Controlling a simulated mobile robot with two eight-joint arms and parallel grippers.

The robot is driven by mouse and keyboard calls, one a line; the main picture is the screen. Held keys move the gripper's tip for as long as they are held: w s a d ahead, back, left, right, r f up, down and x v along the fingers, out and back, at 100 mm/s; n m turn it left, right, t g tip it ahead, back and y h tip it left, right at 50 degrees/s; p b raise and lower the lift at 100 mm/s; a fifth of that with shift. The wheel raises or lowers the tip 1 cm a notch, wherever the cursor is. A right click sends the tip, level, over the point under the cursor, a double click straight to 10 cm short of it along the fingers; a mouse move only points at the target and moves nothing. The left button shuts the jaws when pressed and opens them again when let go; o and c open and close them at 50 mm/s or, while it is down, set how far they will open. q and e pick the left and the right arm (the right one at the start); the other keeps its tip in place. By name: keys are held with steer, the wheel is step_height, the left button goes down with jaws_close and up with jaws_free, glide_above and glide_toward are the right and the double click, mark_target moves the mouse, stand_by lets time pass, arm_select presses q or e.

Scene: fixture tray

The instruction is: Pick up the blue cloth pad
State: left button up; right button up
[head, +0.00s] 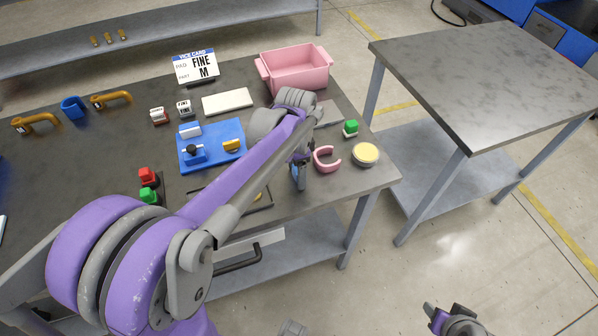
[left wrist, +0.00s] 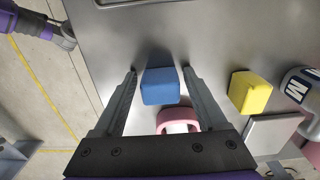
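The blue cloth pad (left wrist: 160,86) is a small blue block on the grey table, seen in the left wrist view between the two fingers of my left gripper (left wrist: 160,72). A narrow gap shows on each side of it, so the fingers are open around it. In the head view my left gripper (head: 299,178) points down near the table's front right edge. The pad is mostly hidden there by the gripper and arm. My right gripper (head: 452,318) is partly in view at the bottom right of the head view, away from the table; its opening is unclear.
A pink C-shaped piece (head: 326,159) lies close to the left gripper, with a round yellow-topped item (head: 365,154) to its right. A yellow block (left wrist: 250,92) shows in the left wrist view. A pink bin (head: 294,67) and blue fixture tray (head: 211,157) are farther back.

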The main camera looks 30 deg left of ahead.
mark_target(296, 169)
arm_select(q)
jaws_close()
step_height(296, 169, up, 10)
steer(key=shift+r+p, duration=0.1)
steer(key=shift+p, duration=0.3)
steer(key=shift+c, duration=1.4)
jaws_free()
steer(key=c, duration=0.6)
